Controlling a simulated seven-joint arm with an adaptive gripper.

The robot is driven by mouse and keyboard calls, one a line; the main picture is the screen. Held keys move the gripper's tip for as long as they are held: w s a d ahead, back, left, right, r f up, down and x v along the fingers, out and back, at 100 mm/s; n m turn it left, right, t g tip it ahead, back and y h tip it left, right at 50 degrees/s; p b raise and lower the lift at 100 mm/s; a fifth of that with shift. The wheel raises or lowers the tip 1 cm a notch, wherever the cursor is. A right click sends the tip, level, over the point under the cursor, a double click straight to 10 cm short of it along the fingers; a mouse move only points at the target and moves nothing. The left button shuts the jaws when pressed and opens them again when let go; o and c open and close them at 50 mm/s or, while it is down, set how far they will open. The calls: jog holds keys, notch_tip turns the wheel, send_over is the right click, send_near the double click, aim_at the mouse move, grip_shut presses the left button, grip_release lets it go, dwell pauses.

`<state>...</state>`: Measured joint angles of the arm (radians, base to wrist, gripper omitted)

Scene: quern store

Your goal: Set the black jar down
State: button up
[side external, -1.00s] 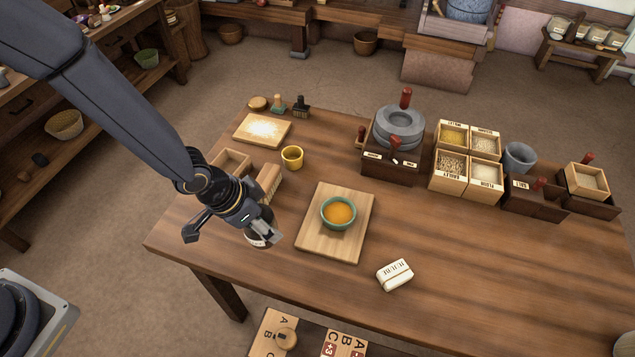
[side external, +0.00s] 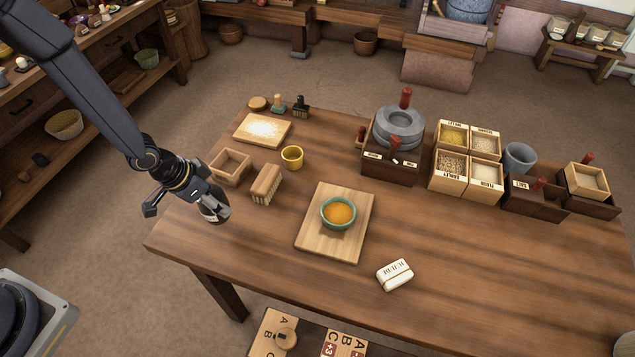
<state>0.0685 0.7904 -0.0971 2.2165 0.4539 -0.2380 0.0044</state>
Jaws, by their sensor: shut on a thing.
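My gripper (side external: 217,213) is at the left part of the wooden table (side external: 270,230), left of the brush and the cutting board. It is shut on the black jar (side external: 211,210), a small dark jar with a pale label, mostly hidden by the fingers. The jar looks tilted or upright; I cannot tell which. I also cannot tell whether its base touches the tabletop.
A wooden brush (side external: 266,183) and an empty wooden box (side external: 230,166) stand close by. A board (side external: 335,246) bears a green bowl of orange stuff (side external: 338,212). A yellow cup (side external: 292,157) stands behind, a white packet (side external: 394,274) at front. The table's left edge is near my gripper.

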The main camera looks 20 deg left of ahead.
jog(key=shift+f, duration=2.2)
jog(key=o, duration=1.5)
jog(key=shift+f, duration=0.1)
